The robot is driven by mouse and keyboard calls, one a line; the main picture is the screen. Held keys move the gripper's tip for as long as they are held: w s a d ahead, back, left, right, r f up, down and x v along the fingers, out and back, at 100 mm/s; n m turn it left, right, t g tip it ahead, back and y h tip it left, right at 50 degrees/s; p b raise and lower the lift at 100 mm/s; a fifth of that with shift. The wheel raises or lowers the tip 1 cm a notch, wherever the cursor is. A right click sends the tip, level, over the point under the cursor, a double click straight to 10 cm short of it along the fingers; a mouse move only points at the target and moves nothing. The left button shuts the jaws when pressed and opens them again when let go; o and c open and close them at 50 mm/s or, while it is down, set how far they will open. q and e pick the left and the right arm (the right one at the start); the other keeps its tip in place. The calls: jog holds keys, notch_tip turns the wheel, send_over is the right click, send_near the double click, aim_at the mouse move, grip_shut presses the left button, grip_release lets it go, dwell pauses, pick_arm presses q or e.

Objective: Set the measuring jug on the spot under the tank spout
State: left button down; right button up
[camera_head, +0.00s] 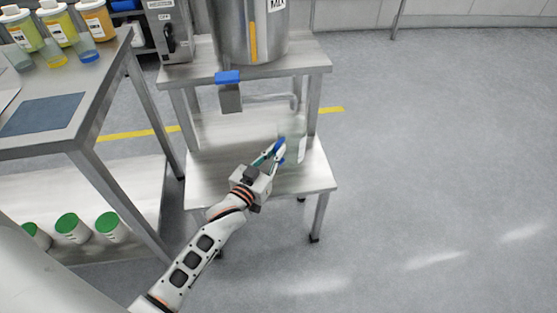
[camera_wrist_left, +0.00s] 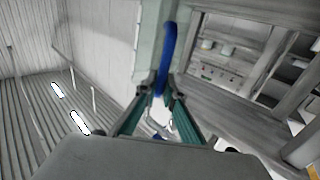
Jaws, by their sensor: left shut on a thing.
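The measuring jug (camera_head: 297,136) is clear with a blue handle (camera_head: 279,150). In the head view it is over the right part of the stand's low front shelf (camera_head: 215,180); I cannot tell whether its base touches the shelf. My left gripper (camera_head: 273,154) is shut on the handle. In the left wrist view the gripper (camera_wrist_left: 160,95) closes around the blue handle (camera_wrist_left: 167,55), with the pale jug wall (camera_wrist_left: 147,48) beside it. The steel tank (camera_head: 232,35) stands above, and a thin pipe (camera_head: 268,97) runs right from below it, towards the jug. No marked spot is visible. My right gripper is out of view.
A blue lever (camera_head: 228,77) sits on a metal block under the tank, left of the jug. The side table (camera_head: 72,145) at left holds several lidded containers; green-lidded jars (camera_head: 112,228) stand on its lower shelf. The floor at right is clear.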

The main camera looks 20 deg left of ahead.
pick_arm(q)
notch_tip(320, 180, down, 4)
jog(key=shift+s+r+b, duration=0.1)
jog(key=shift+s+b, duration=0.05)
jog(key=shift+b, duration=0.45)
jog(key=shift+f, duration=0.25)
jog(key=shift+r, duration=0.15)
jog(key=shift+f, duration=0.2)
jog(key=c, duration=2.2)
grip_release()
jog(key=shift+o, duration=0.2)
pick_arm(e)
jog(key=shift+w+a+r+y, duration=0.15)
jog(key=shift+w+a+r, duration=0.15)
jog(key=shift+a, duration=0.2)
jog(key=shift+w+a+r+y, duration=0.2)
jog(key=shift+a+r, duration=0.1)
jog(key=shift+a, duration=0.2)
pick_arm(q)
jog(key=shift+r, duration=0.1)
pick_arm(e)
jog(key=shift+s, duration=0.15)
